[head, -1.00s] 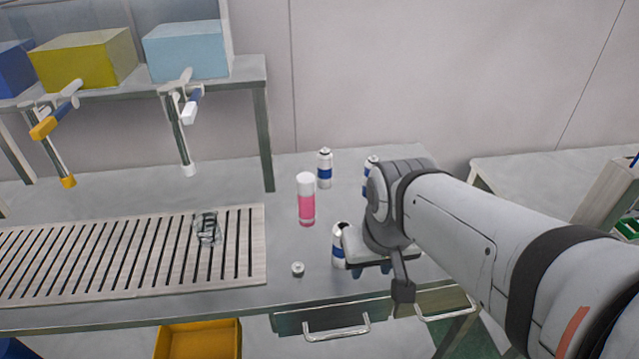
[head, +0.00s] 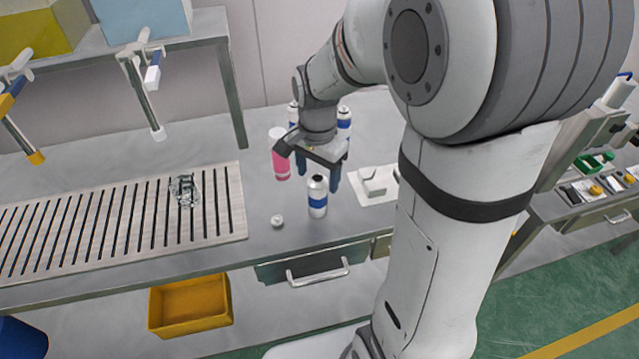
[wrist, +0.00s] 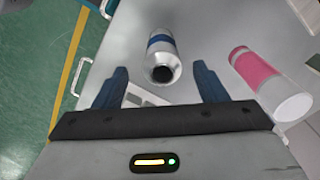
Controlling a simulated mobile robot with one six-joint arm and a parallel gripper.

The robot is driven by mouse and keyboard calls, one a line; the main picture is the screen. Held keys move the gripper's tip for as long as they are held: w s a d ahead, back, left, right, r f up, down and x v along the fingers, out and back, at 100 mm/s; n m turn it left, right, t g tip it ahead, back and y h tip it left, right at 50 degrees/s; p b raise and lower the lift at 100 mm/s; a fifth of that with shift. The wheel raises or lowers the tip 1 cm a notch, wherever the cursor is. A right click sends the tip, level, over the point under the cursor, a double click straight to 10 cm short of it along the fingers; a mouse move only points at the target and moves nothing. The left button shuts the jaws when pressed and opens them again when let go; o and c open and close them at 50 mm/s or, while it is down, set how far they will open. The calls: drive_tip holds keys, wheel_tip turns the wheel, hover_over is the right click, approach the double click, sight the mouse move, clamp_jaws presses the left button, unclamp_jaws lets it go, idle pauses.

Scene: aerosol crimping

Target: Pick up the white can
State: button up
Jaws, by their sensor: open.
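A white can with a blue band (head: 318,198) stands upright near the front of the grey table, with an open dark top. In the wrist view the white can (wrist: 160,42) is ahead of my jaws, its top rim lined up between the two blue fingertips. My gripper (head: 319,171) is open and empty, pointing down just above and behind the can in the head view; it also shows in the wrist view (wrist: 160,72). I cannot tell whether the fingers reach below the can's rim. Two similar white cans (head: 344,120) (head: 293,113) stand further back, partly hidden by my arm.
A pink can with a white cap (head: 280,160) stands behind left, close to my gripper; it also shows in the wrist view (wrist: 262,72). A small white cap (head: 277,221) lies left of the can. A slatted board (head: 110,225) with a clear object (head: 185,190) fills the left.

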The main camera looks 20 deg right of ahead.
sight(317, 193)
wheel_tip(317, 193, down, 7)
drive_tip(key=shift+w+p, duration=0.15)
drive_tip(key=shift+p, duration=0.2)
drive_tip(key=shift+c, duration=0.5)
drive_tip(key=c, duration=1)
drive_tip(key=shift+o, duration=0.2)
